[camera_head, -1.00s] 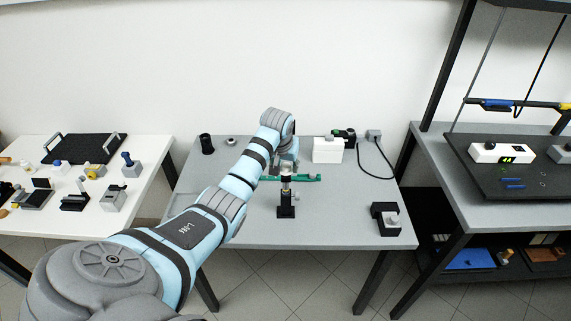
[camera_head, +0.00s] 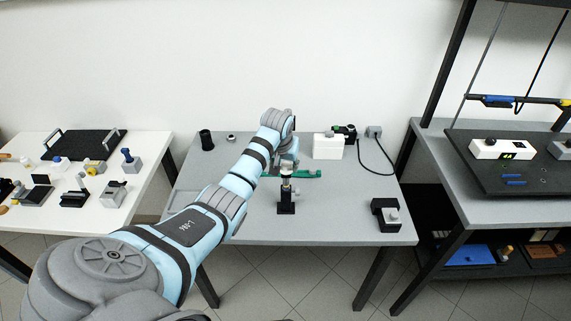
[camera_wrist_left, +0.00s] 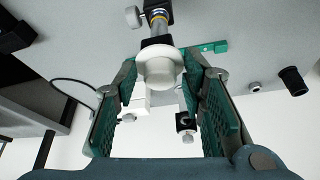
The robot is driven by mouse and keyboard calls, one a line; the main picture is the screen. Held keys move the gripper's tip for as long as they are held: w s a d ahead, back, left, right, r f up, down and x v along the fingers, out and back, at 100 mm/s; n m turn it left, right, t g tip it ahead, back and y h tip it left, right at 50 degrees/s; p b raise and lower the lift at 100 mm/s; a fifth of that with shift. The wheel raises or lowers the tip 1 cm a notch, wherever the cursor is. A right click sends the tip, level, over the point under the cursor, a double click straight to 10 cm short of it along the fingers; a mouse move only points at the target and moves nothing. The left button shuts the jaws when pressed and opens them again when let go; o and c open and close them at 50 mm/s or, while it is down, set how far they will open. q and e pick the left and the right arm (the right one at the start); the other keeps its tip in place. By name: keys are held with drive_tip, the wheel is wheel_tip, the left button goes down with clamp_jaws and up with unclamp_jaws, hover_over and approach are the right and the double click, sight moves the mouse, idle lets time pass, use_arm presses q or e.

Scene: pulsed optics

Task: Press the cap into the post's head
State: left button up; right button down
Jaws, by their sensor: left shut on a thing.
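The post (camera_head: 286,196) stands upright on the grey table with a black base and a brass-coloured band. It also shows in the left wrist view (camera_wrist_left: 157,24), with a black collar at its head. A round white cap (camera_wrist_left: 159,70) sits between the green-padded fingers of my left gripper (camera_wrist_left: 161,75), in line with the post's head. My left gripper (camera_head: 287,166) is shut on the cap, at the top of the post. The cap hides the post's head, so I cannot tell whether they touch or how deep the cap sits. My right gripper is out of view.
A white box (camera_head: 328,147) and a corded black device (camera_head: 346,132) stand behind right.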

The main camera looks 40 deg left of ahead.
use_arm(q)
drive_tip(key=o, duration=1.4)
drive_tip(key=shift+f, duration=0.15)
drive_tip(key=shift+c, duration=0.2)
